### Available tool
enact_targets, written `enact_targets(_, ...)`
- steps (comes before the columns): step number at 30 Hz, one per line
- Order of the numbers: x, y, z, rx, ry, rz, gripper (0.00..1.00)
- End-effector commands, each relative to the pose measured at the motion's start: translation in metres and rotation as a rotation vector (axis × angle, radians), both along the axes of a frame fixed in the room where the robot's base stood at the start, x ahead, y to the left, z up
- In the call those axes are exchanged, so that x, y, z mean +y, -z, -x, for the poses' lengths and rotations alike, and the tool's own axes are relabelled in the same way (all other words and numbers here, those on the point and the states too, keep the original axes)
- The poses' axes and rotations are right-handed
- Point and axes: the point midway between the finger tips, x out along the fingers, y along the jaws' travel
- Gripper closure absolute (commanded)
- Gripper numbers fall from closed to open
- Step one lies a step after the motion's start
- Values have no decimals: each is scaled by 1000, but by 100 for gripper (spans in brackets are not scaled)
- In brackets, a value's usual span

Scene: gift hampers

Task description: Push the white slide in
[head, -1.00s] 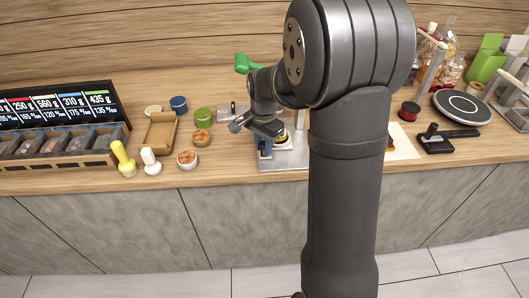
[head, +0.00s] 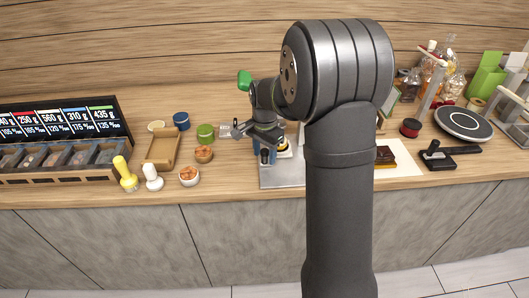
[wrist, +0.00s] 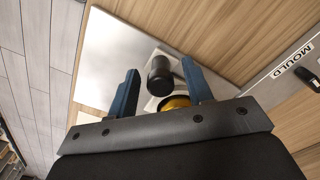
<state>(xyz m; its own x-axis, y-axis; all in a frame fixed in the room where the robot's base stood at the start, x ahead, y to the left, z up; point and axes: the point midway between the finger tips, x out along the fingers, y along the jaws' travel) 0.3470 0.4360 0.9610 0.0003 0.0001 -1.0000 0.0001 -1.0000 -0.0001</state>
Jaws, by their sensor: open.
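My gripper (head: 262,146) is over the silver base plate (head: 283,177) at the middle of the counter. In the wrist view my gripper (wrist: 160,72) is open, with its two blue fingers apart. A black cylindrical knob (wrist: 159,76) shows between the fingers, with no clear contact. A pale piece (wrist: 177,66), which looks like the white slide, shows under and around the knob. A yellow round part (wrist: 174,103) shows just below the knob. My gripper hides much of the slide in the head view, so how far in it sits cannot be told.
A plate labelled MOULD (wrist: 292,62) lies right in the wrist view. Left of the base plate are small bowls, a brown tray (head: 162,146), a yellow stamp (head: 125,174) and a white stamp (head: 152,177). A dark stack on a white sheet (head: 407,163) is to the right.

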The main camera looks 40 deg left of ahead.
Motion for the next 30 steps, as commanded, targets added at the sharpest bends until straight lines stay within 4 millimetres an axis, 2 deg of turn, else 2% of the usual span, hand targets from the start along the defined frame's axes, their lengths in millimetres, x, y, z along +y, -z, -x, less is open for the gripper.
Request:
enact_targets(4,0,-14,0,-2,0,-3,54)
enact_targets(9,1,-43,-1,-3,0,-4,54)
enact_targets(15,0,-69,0,-2,0,-3,54)
enact_targets(25,0,-75,0,0,0,0,54)
enact_targets(26,0,-75,0,0,0,-1,56)
enact_targets(30,-2,-76,3,-16,12,1,83)
